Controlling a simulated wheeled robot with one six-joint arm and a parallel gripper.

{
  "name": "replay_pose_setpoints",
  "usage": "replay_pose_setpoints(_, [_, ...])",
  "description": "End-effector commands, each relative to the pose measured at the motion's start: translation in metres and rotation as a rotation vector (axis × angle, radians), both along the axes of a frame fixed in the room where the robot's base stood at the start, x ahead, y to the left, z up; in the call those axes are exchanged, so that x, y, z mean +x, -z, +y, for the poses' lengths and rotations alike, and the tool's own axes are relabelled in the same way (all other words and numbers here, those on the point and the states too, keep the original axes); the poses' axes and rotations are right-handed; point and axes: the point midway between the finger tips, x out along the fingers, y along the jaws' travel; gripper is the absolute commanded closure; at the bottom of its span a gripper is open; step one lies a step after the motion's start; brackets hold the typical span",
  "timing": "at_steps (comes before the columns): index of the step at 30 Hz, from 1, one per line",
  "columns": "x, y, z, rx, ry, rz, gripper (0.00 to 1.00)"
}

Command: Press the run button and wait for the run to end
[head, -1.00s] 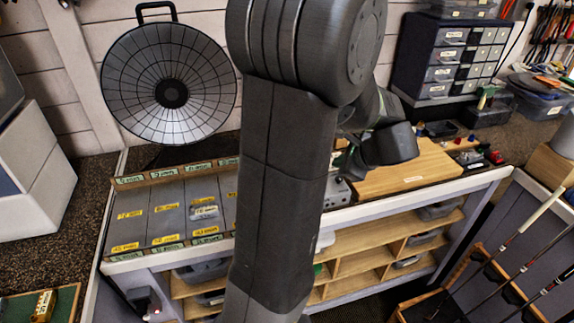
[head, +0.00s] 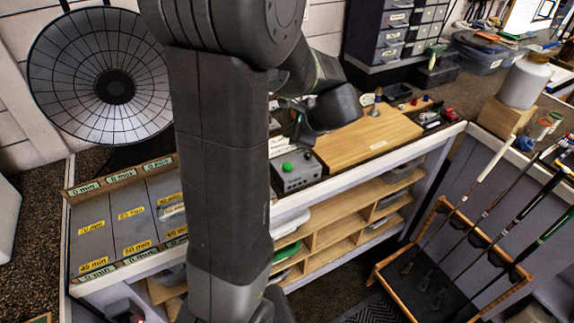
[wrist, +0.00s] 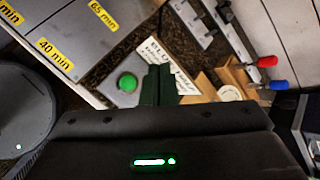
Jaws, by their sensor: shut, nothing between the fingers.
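The green run button (head: 287,167) sits on top of a small grey box (head: 297,182) at the front of the bench, just right of my arm in the head view. No hand or finger covers it. In the wrist view the round green button (wrist: 127,83) is just left of my fingertips. My gripper (wrist: 160,70) is shut and empty, its two dark green fingers side by side. In the head view my gripper is above and behind the box, mostly hidden by my own arm. I cannot tell its exact height over the box.
A wooden board (head: 365,138) lies right of the box. A sorting tray with minute labels (head: 125,220) lies to the left. A club rack (head: 440,245) stands at right.

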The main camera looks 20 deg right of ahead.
Motion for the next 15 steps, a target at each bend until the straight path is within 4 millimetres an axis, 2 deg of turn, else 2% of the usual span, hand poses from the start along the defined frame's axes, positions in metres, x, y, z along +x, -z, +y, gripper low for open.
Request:
replay_pose_setpoints(8, [0.000, 0.031, 0.000, 0.002, 0.001, 0.001, 1.00])
replay_pose_setpoints(15, [0.000, 0.066, 0.000, 0.001, 0.000, 0.001, 1.00])
